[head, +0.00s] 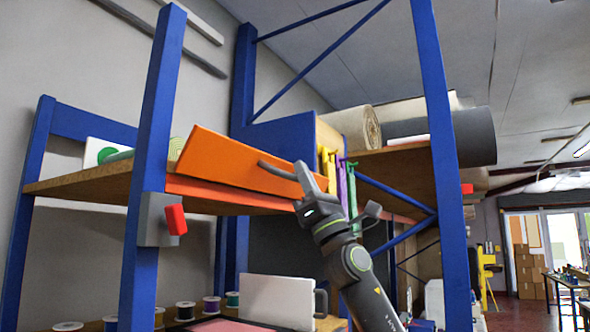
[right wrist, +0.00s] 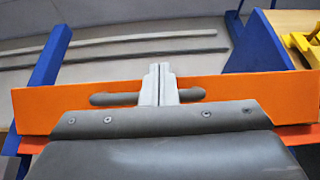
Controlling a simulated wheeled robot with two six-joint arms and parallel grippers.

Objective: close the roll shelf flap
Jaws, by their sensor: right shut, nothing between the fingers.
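The roll shelf flap (head: 225,157) is a long orange panel at the front edge of a wooden shelf, above an orange beam (head: 215,192). It stands up, leaning somewhat; I cannot tell if it is fully closed. A dark grey bar handle (head: 277,170) is on its face. My right gripper (head: 303,168) is shut and empty, at the handle's right end in the head view. In the right wrist view the shut fingers (right wrist: 160,82) cross in front of the handle's middle (right wrist: 105,99) and the orange flap (right wrist: 50,108); contact is unclear. My left gripper is out of view.
Blue posts (head: 152,150) and (head: 445,160) frame the rack. Rolls (head: 355,127) lie on the right shelf. Yellow, purple and green tools (head: 342,185) hang right of the flap. A grey box with a red part (head: 158,220) is on the left post. Spools (head: 211,306) stand below.

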